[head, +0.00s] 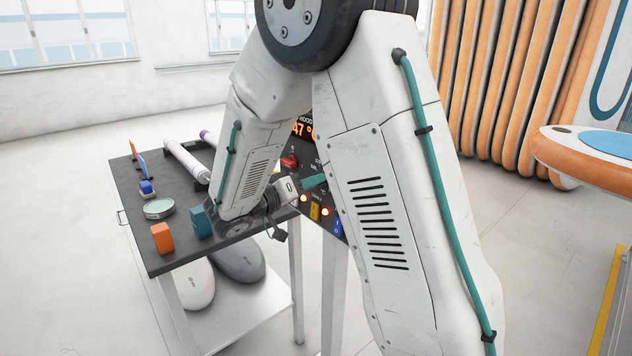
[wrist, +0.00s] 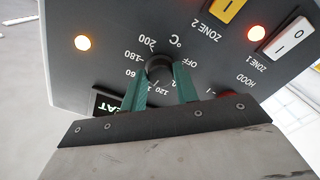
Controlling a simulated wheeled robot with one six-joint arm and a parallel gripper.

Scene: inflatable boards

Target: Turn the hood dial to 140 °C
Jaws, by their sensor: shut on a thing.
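The black hood dial (wrist: 158,66) sits on the dark control panel (wrist: 110,60), seen upside down in the wrist view. A white scale in °C surrounds it, with OFF, 200, 180 and 120 legible. My gripper (wrist: 161,84) has its two teal fingers closed on either side of the dial. The fingers hide part of the scale, and I cannot make out the dial's pointer. In the head view my gripper (head: 313,182) reaches the panel, and my arm hides the dial. The orange hood display (head: 302,129) is partly covered; "47 °" shows.
A red knob (head: 289,161) and lit zone lamps with yellow (head: 314,212) and blue switches (head: 337,228) are on the panel. A dark table (head: 185,240) beside it carries an orange block (head: 162,238), a round tin (head: 158,208) and white tubes (head: 186,160).

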